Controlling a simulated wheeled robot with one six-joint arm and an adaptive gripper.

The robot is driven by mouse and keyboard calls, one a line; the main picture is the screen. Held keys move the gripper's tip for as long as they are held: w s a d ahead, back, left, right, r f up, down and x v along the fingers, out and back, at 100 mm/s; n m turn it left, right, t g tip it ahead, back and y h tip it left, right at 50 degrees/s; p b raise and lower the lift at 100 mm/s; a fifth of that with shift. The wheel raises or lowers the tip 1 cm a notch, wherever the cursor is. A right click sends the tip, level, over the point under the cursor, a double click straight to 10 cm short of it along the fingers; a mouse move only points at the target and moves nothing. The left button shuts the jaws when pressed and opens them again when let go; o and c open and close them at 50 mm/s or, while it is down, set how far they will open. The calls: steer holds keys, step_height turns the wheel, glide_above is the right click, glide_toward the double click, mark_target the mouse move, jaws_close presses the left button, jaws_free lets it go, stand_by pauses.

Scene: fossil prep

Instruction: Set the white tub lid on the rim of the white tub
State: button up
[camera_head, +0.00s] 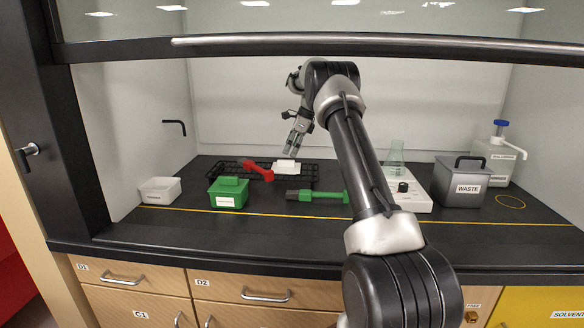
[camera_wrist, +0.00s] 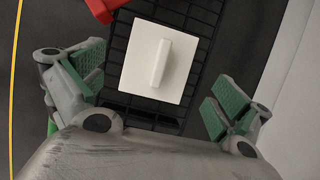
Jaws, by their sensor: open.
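The white tub lid (camera_head: 286,167) is a flat square plate with a raised bar handle. It lies on the black wire rack (camera_head: 226,166) at the middle of the worktop. It also shows in the wrist view (camera_wrist: 158,62), with the bar handle on top. My gripper (camera_head: 291,150) is open and empty, just above the lid. In the wrist view its green-padded fingers (camera_wrist: 158,93) are spread wide on either side of the lid, apart from it. The white tub (camera_head: 159,191) stands at the left of the worktop, with no lid on it.
A red tool (camera_head: 259,170) lies on the rack beside the lid. A green lidded box (camera_head: 228,193) and a green-handled brush (camera_head: 316,195) lie in front. A flask (camera_head: 396,158), a grey waste bin (camera_head: 460,182) and a bottle (camera_head: 499,160) stand at right. A sash bar (camera_head: 380,41) crosses above.

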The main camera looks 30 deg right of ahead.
mark_target(286, 167)
steer(key=shift+x, duration=0.9)
steer(key=x, duration=0.5)
steer(key=shift+s+d, duration=0.1)
steer(key=shift+d, duration=0.2)
steer(key=c, duration=0.7)
